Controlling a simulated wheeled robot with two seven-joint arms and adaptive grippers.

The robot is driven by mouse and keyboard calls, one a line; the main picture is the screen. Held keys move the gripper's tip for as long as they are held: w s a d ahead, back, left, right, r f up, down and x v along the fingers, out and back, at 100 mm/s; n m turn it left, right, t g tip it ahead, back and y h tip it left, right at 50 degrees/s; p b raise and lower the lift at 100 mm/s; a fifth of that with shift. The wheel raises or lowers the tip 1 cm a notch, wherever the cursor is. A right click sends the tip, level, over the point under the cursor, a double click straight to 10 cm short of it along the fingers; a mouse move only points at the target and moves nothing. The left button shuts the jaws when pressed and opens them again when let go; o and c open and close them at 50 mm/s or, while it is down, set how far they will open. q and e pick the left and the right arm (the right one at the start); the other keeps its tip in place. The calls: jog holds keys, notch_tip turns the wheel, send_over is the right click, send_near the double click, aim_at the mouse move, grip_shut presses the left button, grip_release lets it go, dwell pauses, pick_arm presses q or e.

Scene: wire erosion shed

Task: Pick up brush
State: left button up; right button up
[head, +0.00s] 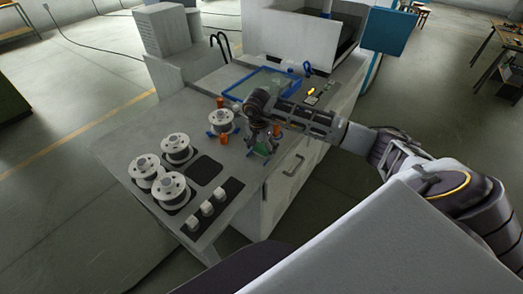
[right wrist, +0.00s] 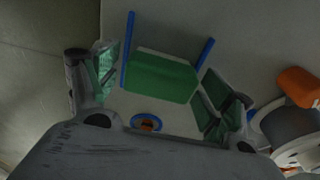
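My right gripper (head: 262,146) reaches down over the front right part of the grey bench. In the right wrist view its two green-padded fingers (right wrist: 160,88) stand apart. A green block (right wrist: 162,78), possibly the brush, shows in the gap between them, with visible room on both sides. I cannot see bristles on it. Two blue rods (right wrist: 128,50) flank the block. In the head view the green block (head: 263,149) is small and partly covered by the gripper. My left gripper is not in view.
White spools (head: 176,148) stand at the bench's left. Another spool (head: 221,121) and orange pieces (head: 222,140) stand close to my right gripper. A blue-framed tray (head: 233,94) lies behind. Three small white blocks (head: 207,209) sit near the front edge. A drawer cabinet (head: 292,172) is below.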

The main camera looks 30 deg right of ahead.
aim_at(261, 146)
jog(key=c, duration=0.9)
jog(key=shift+r, duration=0.1)
jog(key=shift+r+b, duration=1)
jog(key=shift+r, duration=3.95)
jog(key=shift+n, duration=0.3)
